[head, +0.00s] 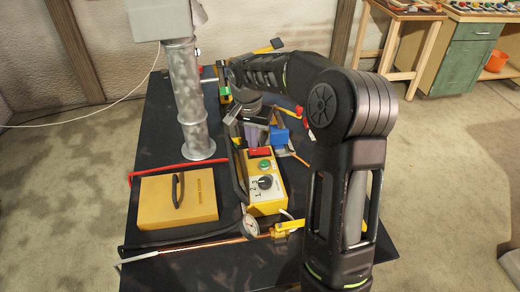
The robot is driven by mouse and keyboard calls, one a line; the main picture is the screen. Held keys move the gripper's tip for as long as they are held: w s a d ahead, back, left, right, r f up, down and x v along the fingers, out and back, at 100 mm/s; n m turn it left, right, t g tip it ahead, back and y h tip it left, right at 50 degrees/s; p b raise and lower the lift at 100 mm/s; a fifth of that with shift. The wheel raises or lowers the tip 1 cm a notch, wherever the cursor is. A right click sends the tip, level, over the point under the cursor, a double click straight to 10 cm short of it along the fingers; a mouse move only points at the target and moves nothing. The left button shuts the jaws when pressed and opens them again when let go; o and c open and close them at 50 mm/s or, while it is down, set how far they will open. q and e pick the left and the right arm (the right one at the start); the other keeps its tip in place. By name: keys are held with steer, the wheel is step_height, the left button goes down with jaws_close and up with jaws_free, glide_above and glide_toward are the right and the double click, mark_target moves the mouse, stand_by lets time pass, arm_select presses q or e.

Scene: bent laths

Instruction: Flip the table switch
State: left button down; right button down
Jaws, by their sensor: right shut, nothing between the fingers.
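A yellow control box (267,203) lies on the dark table (165,155), near its middle. Its top carries a red part (260,152) at the far end, a green button (265,165) and a black rotary knob (265,183) with white marks. Which of these is the table switch I cannot tell for sure. My right gripper (256,142) is shut and empty, pointing down at the far end of the box, close to the red part. Whether it touches the box I cannot tell. My left gripper is not in view.
A wooden-coloured case (178,201) with a black handle lies left of the box. A metal column (188,100) stands behind it. A round gauge (249,225) and copper rod (200,245) lie in front. A blue block (280,137) is right of my gripper.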

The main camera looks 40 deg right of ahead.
mark_target(253, 151)
steer(key=shift+f+b, duration=0.7)
steer(key=shift+f, duration=0.2)
stand_by(0.9)
steer(key=shift+r, duration=0.1)
steer(key=shift+r+p, duration=2.5)
steer(key=shift+r, duration=0.95)
